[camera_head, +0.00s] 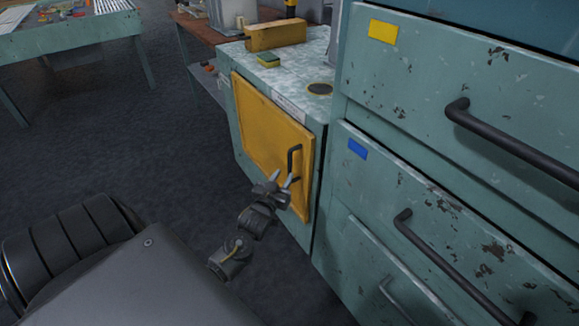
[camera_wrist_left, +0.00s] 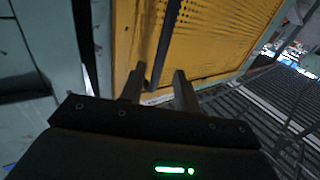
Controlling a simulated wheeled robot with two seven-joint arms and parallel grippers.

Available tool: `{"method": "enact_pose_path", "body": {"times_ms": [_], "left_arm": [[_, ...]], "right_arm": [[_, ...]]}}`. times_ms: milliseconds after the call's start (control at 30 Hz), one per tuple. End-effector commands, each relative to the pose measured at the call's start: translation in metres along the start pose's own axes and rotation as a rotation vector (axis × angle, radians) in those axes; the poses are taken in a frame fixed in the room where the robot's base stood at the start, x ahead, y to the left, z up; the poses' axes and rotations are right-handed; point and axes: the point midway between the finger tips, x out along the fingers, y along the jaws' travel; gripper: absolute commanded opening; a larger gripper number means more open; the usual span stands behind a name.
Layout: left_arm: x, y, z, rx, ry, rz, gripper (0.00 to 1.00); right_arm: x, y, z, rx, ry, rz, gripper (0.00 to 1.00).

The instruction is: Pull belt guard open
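The belt guard (camera_head: 268,125) is a yellow panel on the front of a teal cabinet, and it looks closed against it. It fills the upper middle of the left wrist view (camera_wrist_left: 215,40), where it looks perforated. Its black upright bar handle (camera_head: 291,160) is near its right edge. My left gripper (camera_head: 281,179) is at the handle's lower end, fingers apart. In the left wrist view the handle (camera_wrist_left: 162,48) runs down towards the gap between the two fingers (camera_wrist_left: 158,88). I cannot tell whether they touch it. My right gripper is not in view.
Teal drawers with black bar handles (camera_head: 510,143) stand close on the right. A teal table (camera_head: 70,38) stands at the back left. The dark floor left of the guard is clear.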

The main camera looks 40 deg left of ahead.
Motion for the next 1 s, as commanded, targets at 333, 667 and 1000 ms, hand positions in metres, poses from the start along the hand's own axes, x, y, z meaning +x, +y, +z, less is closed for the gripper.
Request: {"method": "enact_pose_path", "body": {"times_ms": [333, 667, 1000], "left_arm": [[0.056, 0.001, 0.001, 0.001, 0.0, 0.0, 0.32], [0.066, 0.001, 0.001, 0.001, -0.001, 0.001, 0.32], [0.065, 0.0, 0.001, 0.001, -0.001, 0.0, 0.02]], "right_arm": [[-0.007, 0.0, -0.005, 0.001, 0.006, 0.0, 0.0], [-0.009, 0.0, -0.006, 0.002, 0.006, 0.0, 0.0], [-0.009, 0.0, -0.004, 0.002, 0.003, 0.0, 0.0]]}}
